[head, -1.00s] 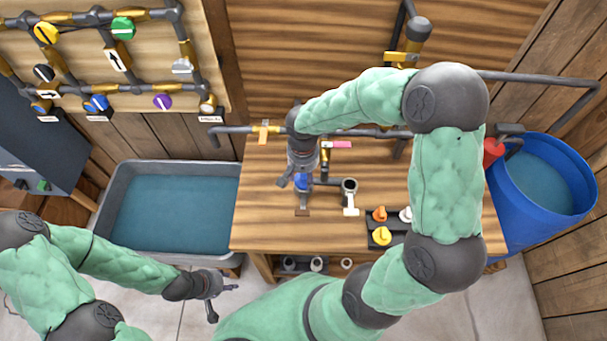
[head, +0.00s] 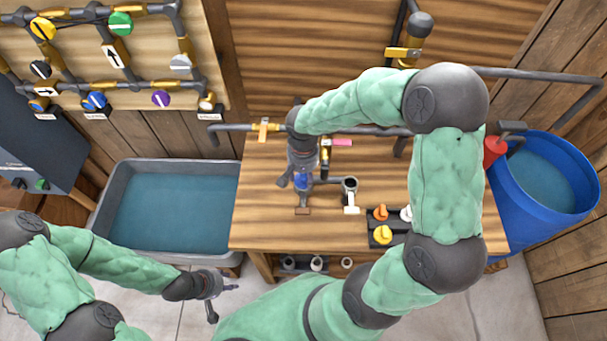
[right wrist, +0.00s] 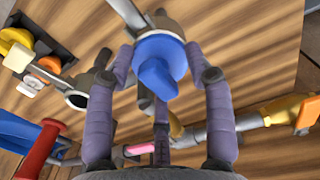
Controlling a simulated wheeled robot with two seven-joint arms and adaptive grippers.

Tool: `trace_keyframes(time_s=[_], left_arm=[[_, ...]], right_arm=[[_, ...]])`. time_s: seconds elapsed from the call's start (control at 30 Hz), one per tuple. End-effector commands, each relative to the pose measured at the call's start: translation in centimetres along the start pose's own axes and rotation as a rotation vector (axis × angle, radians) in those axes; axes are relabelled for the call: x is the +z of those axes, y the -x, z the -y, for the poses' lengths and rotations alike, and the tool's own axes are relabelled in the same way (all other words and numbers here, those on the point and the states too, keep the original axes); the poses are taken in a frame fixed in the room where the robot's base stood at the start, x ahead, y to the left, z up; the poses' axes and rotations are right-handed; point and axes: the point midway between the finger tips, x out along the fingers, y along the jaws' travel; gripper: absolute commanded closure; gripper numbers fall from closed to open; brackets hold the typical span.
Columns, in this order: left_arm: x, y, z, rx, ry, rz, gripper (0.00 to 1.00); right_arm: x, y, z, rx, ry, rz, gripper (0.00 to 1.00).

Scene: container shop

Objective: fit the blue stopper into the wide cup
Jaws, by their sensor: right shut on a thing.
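My right gripper (head: 302,180) is shut on the blue stopper (right wrist: 158,62), its fingers around the stopper's sides in the right wrist view. The stopper (head: 302,184) also shows small below the gripper in the head view. It is over or at a grey upright pipe end with a brown tag (head: 303,211); this pipe end's mouth is hidden, so I cannot tell if the stopper is seated. Another grey cup (head: 350,184) with a white tag stands open to the right, and also shows in the right wrist view (right wrist: 76,98). My left gripper (head: 224,296) is open and empty, left of the bench.
A dark tray (head: 385,225) with orange, yellow and white stoppers lies at the right of the wooden bench (head: 265,225). A pipe with a pink handle (head: 341,142) runs behind. A grey water tub (head: 120,240) stands left, a blue barrel (head: 495,190) right.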

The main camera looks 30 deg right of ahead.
Motion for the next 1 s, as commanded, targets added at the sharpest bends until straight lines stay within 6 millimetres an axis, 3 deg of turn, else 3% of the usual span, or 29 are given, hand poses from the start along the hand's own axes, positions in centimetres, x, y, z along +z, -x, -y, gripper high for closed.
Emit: trace_keyframes(time_s=[0.03,0.07,0.13,0.17,0.63,1.0], left_arm=[[0.0,0.0,0.0,0.0,0.0,0.0,0.6],[0.0,0.0,0.0,0.0,0.0,0.0,0.6],[0.0,0.0,0.0,0.0,0.0,0.0,0.6],[0.0,0.0,0.0,0.0,0.0,0.0,0.6],[0.0,0.0,0.0,0.0,0.0,0.0,0.6],[0.0,0.0,0.0,0.0,0.0,0.0,0.6]], right_arm=[[0.0,0.0,0.0,0.0,0.0,0.0,0.9],[0.0,0.0,0.0,0.0,0.0,0.0,0.44],[0.0,0.0,0.0,0.0,0.0,0.0,0.24],[0.0,0.0,0.0,0.0,0.0,0.0,0.19],[-0.1,0.9,0.0,0.0,0.0,-0.002,0.19],[-0.1,7.7,0.1,-0.002,-0.001,-0.005,0.19]])
